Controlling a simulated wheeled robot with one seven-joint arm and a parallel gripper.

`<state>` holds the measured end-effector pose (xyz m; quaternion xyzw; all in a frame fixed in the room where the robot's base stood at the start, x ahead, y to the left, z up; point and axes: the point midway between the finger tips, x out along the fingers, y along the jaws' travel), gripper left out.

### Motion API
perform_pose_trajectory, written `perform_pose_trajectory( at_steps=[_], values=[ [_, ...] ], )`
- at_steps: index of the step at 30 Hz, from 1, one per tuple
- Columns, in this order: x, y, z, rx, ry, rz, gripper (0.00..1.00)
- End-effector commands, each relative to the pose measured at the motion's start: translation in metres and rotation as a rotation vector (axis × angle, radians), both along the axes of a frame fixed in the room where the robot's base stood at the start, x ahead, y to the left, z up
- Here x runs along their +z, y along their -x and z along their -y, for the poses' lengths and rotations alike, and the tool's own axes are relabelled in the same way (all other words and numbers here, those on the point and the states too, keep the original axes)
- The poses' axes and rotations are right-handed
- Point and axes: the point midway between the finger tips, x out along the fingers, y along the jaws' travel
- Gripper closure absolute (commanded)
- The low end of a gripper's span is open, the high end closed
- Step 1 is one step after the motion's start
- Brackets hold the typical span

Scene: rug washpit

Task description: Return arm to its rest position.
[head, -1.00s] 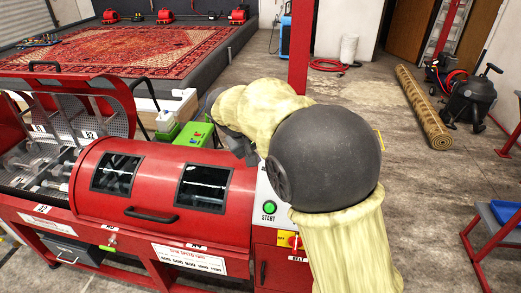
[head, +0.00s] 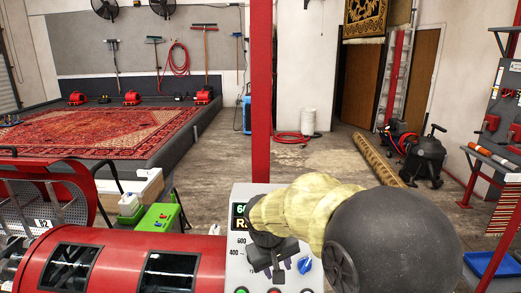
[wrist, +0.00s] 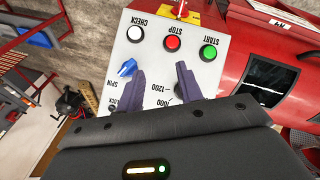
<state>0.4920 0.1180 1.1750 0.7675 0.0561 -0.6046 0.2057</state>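My arm, with a pale yellow sleeve and a dark round joint, reaches in from the lower right in the head view. My gripper (head: 272,262) is in front of the white control panel (head: 240,195). In the wrist view my gripper (wrist: 158,82) has its two dark fingers apart, with nothing between them. They point at the panel (wrist: 150,25), which appears upside down. The blue knob (wrist: 127,67) is close to one finger; I cannot tell whether they touch. The green START button (wrist: 208,52), red STOP button (wrist: 173,43) and white CHECK button (wrist: 135,33) are clear of the fingers.
The red drum machine (head: 120,262) stands left of the panel. A red post (head: 262,90) rises behind it. A green box (head: 160,217), rolled rug (head: 378,158) and black vacuum (head: 427,158) lie beyond. A blue tray (head: 490,264) is at right.

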Motion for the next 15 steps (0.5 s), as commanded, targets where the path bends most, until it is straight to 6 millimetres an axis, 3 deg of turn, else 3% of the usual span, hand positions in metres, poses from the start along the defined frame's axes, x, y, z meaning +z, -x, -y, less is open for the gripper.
perform_pose_trajectory(
  at_steps=[1,6,12,15],
  values=[
    [-0.008,0.013,0.019,-0.036,-0.033,-0.013,0.64],
    [-0.035,0.060,0.067,-0.147,-0.140,-0.032,0.64],
    [-0.060,0.120,0.108,-0.290,-0.230,-0.018,0.64],
    [-0.067,0.138,0.116,-0.333,-0.250,-0.008,0.64]
  ],
)
